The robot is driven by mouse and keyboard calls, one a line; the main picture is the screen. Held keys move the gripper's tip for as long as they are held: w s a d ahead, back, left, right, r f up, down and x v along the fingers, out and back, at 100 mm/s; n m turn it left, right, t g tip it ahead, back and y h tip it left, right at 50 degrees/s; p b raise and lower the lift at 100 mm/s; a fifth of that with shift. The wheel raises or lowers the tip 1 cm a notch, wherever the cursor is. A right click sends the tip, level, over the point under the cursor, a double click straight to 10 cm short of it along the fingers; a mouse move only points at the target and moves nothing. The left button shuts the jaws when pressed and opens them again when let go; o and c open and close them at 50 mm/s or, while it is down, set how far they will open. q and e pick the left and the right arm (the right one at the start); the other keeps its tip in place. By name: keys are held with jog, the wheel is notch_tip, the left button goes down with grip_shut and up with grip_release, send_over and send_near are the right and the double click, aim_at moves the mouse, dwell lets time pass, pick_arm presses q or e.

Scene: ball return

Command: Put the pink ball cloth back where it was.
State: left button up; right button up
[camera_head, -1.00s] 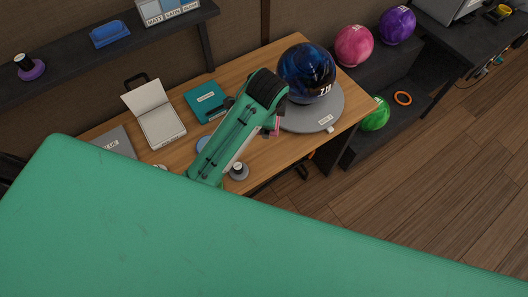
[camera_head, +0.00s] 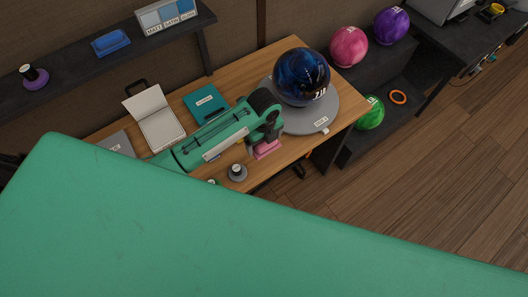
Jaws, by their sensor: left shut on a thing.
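The pink ball cloth (camera_head: 267,151) shows as a small pink patch under my left gripper (camera_head: 264,141), low at the wooden table near its front edge. My left gripper points down and is shut on the cloth; its fingertips are mostly hidden by the wrist. I cannot tell if the cloth touches the table. The cloth is to the left of the dark blue ball (camera_head: 302,76), which rests on a round grey stand (camera_head: 310,120). My right gripper is not in view.
A teal box (camera_head: 201,101), an open white case (camera_head: 155,117) and a small grey round piece (camera_head: 237,173) are on the wooden table (camera_head: 262,65). Pink (camera_head: 349,46), purple (camera_head: 391,25) and green (camera_head: 370,113) balls sit on the dark rack at right.

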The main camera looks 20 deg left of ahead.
pick_arm(q)
jog(key=p, duration=0.1)
send_over(264, 159)
notch_tip(264, 159, down, 6)
jog(key=shift+s+d+f, duration=0.1)
jog(key=shift+f, duration=0.1)
notch_tip(264, 159, down, 4)
jog(key=shift+r+p, duration=0.25)
jog(key=shift+p, duration=0.05)
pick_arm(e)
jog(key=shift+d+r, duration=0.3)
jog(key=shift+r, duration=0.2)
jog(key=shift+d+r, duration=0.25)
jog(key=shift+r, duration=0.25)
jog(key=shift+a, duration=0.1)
pick_arm(q)
jog(key=shift+f, duration=0.15)
jog(key=o, duration=0.6)
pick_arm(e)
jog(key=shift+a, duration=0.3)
